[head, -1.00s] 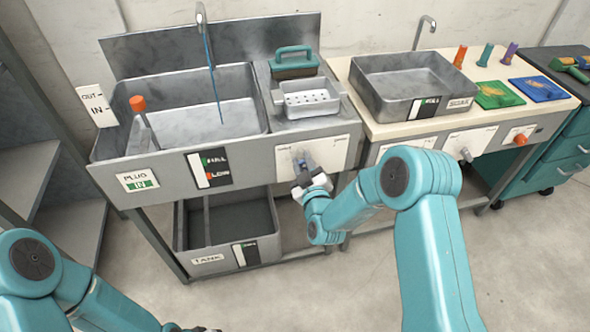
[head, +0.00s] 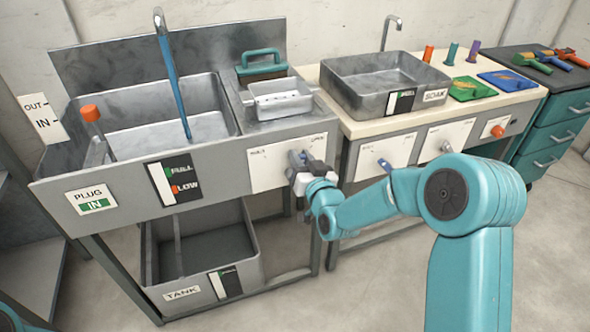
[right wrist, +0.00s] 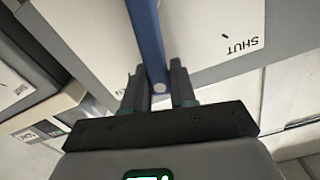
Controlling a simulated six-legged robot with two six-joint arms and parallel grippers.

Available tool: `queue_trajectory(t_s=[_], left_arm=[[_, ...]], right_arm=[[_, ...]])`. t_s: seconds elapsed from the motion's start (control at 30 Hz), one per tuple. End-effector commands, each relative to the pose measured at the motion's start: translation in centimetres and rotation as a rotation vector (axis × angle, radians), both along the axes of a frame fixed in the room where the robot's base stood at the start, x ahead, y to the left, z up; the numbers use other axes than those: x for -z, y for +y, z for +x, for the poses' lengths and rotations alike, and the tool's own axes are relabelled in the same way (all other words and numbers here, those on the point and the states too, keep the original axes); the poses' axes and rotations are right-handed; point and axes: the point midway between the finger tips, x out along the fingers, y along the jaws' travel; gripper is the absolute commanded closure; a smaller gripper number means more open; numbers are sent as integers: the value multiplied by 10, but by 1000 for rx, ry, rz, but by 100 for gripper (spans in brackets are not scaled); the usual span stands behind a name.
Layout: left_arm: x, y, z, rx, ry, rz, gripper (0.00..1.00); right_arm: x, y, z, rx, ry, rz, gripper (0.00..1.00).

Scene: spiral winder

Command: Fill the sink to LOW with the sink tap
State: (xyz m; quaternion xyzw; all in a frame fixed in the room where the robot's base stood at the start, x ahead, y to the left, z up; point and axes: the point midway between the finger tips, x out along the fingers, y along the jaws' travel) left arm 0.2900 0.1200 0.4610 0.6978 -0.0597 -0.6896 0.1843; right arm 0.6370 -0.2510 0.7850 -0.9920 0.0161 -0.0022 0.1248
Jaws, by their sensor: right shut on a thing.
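The steel sink (head: 218,88) stands at the left, with its tap (head: 158,18) above it. A thick blue stream of water (head: 174,85) runs from the spout into the basin. The gauge (head: 174,184) on the sink front has green FULL and orange LOW marks; its level is hard to read. The plug sign (head: 92,200) reads IN. My right gripper (head: 301,165) is shut on the blue tap handle (right wrist: 147,40), towards the right side of its white card (head: 268,170). The wrist view shows both fingers (right wrist: 157,72) beside the handle. My left gripper is out of view.
An orange-topped plug lever (head: 90,113) stands at the sink's left. A tank (head: 235,240) sits below. A drainer (head: 280,98) and teal-handled brush (head: 262,66) are on the right ledge. The soak basin (head: 385,80) has its own handle (head: 385,164).

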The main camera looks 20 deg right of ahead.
Motion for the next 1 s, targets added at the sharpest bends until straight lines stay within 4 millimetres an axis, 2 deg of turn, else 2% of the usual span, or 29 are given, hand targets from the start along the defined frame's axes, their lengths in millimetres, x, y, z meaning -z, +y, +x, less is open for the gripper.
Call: queue_trajectory(t_s=[0.03,0.23,0.8,0.83,0.87,0.9,1.0], left_arm=[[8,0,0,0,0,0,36],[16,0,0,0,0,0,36],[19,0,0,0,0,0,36],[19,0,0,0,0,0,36],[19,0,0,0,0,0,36],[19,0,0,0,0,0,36],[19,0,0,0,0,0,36]], right_arm=[[4,-3,0,3,0,22,100],[4,-6,0,4,-1,88,100],[3,-7,0,4,-2,117,100],[3,-7,0,4,-2,117,68],[3,-7,0,4,-2,117,58],[3,-7,0,3,-2,116,53],[3,-7,0,3,-2,116,53]])
